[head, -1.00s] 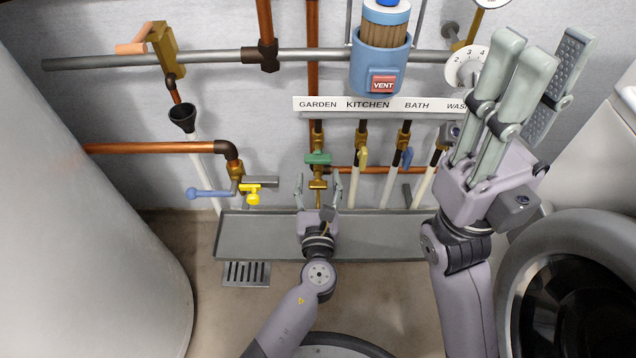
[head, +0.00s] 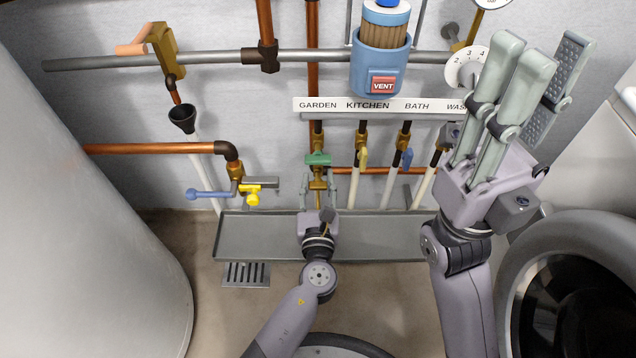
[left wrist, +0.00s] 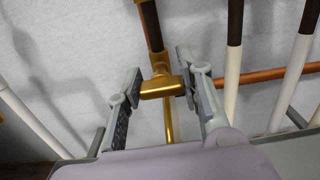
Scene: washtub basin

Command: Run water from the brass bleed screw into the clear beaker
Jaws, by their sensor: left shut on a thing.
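The brass bleed screw (head: 318,184) sits below the green-handled valve on the GARDEN line. In the left wrist view its brass crosspiece (left wrist: 162,88) lies between my finger pads, with a brass stem running down below it. My left gripper (head: 318,181) is shut on the bleed screw; in the left wrist view its fingers (left wrist: 160,92) stand on either side of it. My right gripper (head: 543,58) is raised at the right, fingers up, open and empty. I cannot make out the clear beaker in either view, nor any water running.
A grey trough (head: 270,235) runs along the wall below the pipes. A green valve handle (head: 318,159) is just above my left gripper. Yellow (head: 254,193) and blue (head: 207,194) handles are to the left. A washing machine (head: 570,290) stands at the right, a large tank (head: 80,220) at the left.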

